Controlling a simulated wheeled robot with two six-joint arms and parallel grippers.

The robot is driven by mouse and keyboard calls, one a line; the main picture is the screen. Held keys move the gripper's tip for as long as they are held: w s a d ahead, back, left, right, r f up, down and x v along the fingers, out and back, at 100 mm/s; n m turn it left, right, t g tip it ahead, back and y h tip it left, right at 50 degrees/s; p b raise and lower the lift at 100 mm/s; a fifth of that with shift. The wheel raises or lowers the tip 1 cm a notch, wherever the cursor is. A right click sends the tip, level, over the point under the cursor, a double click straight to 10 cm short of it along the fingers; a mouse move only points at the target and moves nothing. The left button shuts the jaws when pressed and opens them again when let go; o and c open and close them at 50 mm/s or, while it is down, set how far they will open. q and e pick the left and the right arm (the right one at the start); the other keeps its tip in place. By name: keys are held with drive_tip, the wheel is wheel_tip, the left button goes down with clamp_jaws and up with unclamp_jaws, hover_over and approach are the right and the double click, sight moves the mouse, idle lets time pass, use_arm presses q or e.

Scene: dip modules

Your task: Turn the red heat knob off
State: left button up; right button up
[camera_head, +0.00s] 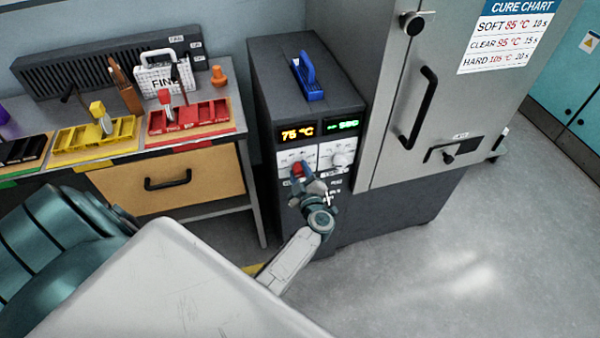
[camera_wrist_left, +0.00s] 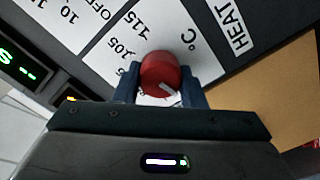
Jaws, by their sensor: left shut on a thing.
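The red heat knob (camera_head: 298,169) is on the front of the dark control box (camera_head: 262,100), on a white dial plate below an orange display that reads 75 °C. In the left wrist view the red knob (camera_wrist_left: 165,74) sits between my two blue fingers, with a white mark on its side near the lower edge. My left gripper (camera_head: 304,178) is shut on the knob; it also shows in the left wrist view (camera_wrist_left: 163,88). Part of the dial print is hidden behind the fingers and knob. My right gripper is not in view.
A white knob (camera_head: 342,160) with a green display above it is just right of the red one. A grey oven (camera_head: 385,120) with a black handle (camera_head: 422,108) stands to the right. A bench (camera_head: 240,112) with coloured trays is at left.

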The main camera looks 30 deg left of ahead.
use_arm(q)
drive_tip(key=o, duration=1)
drive_tip(key=p+v, duration=0.2)
drive_tip(key=v, duration=0.8)
drive_tip(key=shift+s+d, duration=0.25)
drive_tip(key=shift+s, duration=0.05)
drive_tip(key=shift+f, duration=0.1)
drive_tip(key=s+d+f+m+h, duration=0.2)
drive_tip(key=s+f+m+h, duration=0.25)
drive_tip(key=f, duration=0.55)
drive_tip(key=s+d+f+m+h, duration=0.1)
drive_tip(key=s+f+m+h, duration=0.35)
drive_tip(key=f, duration=0.55)
drive_tip(key=s+d+f+m+h, duration=0.25)
drive_tip(key=s+f+m, duration=0.3)
drive_tip(key=f, duration=0.35)
drive_tip(key=s+a+f+m+g, duration=0.1)
drive_tip(key=s+a+f+g, duration=0.2)
drive_tip(key=s, duration=0.6)
drive_tip(key=s+a+f+m+g+h, duration=0.1)
drive_tip(key=s+f+g, duration=0.3)
drive_tip(key=s, duration=0.6)
drive_tip(key=s+a+f+m+g, duration=0.3)
drive_tip(key=s+a+f, duration=0.1)
drive_tip(key=s+f, duration=0.3)
drive_tip(key=s, duration=0.2)
drive_tip(key=shift+s+a, duration=0.3)
